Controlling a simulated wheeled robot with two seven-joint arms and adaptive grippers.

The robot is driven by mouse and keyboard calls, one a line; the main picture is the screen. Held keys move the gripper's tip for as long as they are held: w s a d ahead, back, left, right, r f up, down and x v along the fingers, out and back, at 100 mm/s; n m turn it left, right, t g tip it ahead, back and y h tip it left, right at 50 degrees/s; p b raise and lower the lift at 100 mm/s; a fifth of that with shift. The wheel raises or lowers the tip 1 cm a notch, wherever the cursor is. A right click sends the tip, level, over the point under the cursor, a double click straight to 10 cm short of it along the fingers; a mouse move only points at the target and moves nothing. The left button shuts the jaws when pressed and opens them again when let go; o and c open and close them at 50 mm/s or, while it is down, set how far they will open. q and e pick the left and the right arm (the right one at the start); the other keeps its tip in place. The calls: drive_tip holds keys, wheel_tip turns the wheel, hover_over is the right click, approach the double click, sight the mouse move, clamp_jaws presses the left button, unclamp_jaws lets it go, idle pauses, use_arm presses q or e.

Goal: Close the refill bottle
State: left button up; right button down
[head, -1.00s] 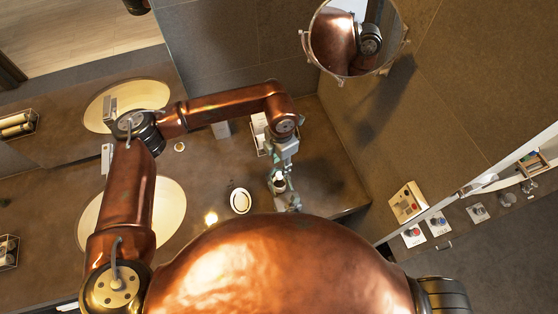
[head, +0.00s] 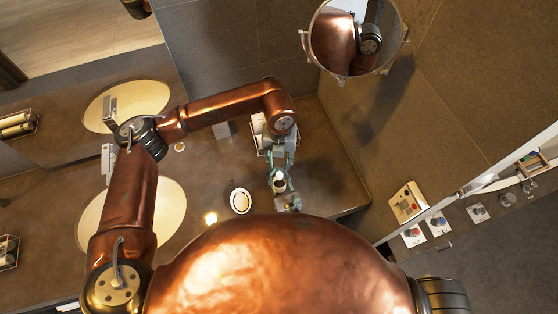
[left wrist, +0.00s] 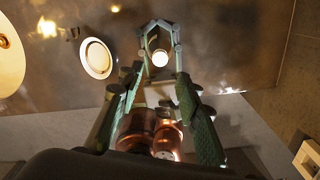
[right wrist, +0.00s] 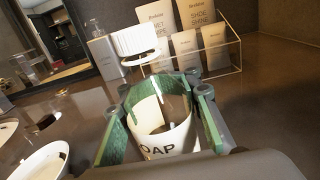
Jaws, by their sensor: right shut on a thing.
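The refill bottle (right wrist: 165,145) is a white cylinder with dark lettering ending in "OAP"; its top looks open in the right wrist view. My right gripper (right wrist: 168,88) is shut around it, with green fingers on both sides. A white ribbed cap (right wrist: 135,42) shows beyond and above the bottle's mouth; I cannot tell whether it is joined to the bottle. My left gripper (head: 279,166) reaches down over the bottle (head: 280,185) in the head view. In the left wrist view, a white round part (left wrist: 159,58) shows between green fingers; whether the left jaws touch it is unclear.
A white oval dish (head: 240,201) and a sink basin (head: 165,215) lie to the left. A round mirror (head: 355,38) hangs near the wall on the right. The counter right of the grippers is clear.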

sight(279, 174)
use_arm(q)
drive_tip(key=shift+f, duration=4)
drive_tip(key=shift+c, duration=0.5)
clamp_jaws()
